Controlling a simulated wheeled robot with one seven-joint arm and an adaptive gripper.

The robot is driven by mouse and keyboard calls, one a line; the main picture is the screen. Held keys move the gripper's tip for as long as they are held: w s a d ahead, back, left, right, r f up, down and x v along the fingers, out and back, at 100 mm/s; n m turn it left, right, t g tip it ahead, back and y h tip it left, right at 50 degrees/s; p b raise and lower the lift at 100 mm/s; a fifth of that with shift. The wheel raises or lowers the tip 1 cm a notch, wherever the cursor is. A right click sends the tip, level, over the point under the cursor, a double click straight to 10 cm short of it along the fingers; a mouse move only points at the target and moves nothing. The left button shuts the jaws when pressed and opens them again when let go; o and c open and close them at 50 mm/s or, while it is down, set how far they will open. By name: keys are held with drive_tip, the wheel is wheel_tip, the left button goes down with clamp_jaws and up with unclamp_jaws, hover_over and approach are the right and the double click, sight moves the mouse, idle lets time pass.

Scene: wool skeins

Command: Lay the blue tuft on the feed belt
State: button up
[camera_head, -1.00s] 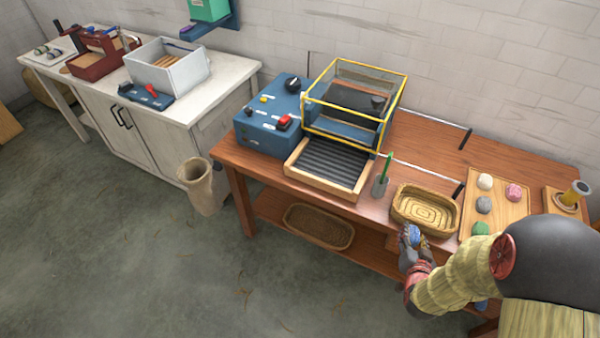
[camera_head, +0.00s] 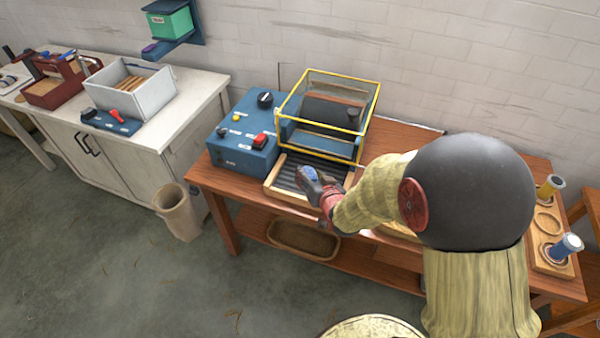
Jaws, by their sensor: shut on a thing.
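My gripper (camera_head: 313,178) is shut on the blue tuft (camera_head: 309,173), which shows as a small blue patch between the fingers. They are over the feed belt (camera_head: 286,178), a dark ribbed strip in a light wooden frame at the front of the blue machine. I cannot tell whether the tuft touches the belt. My gripper and forearm hide the belt's right part.
A yellow-edged clear guard (camera_head: 330,100) stands just behind the belt. A blue control box (camera_head: 245,135) with a red switch is to its left. My arm covers much of the wooden table (camera_head: 225,184). Two spools stand on a wooden holder (camera_head: 548,225) at the right.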

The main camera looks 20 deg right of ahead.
drive_tip(key=b+x, duration=0.1)
drive_tip(key=x, duration=0.3)
drive_tip(key=f+b+x, duration=0.1)
drive_tip(key=x, duration=0.4)
drive_tip(key=s+a+f+b+x, duration=0.1)
drive_tip(key=x, duration=0.4)
drive_tip(key=shift+f+b, duration=0.35)
drive_tip(key=shift+b, duration=0.05)
drive_tip(key=shift+w+f, duration=0.15)
drive_tip(key=shift+f+b, duration=0.8)
drive_tip(key=shift+f, duration=0.85)
drive_tip(key=o, duration=0.8)
drive_tip(key=shift+f, duration=0.1)
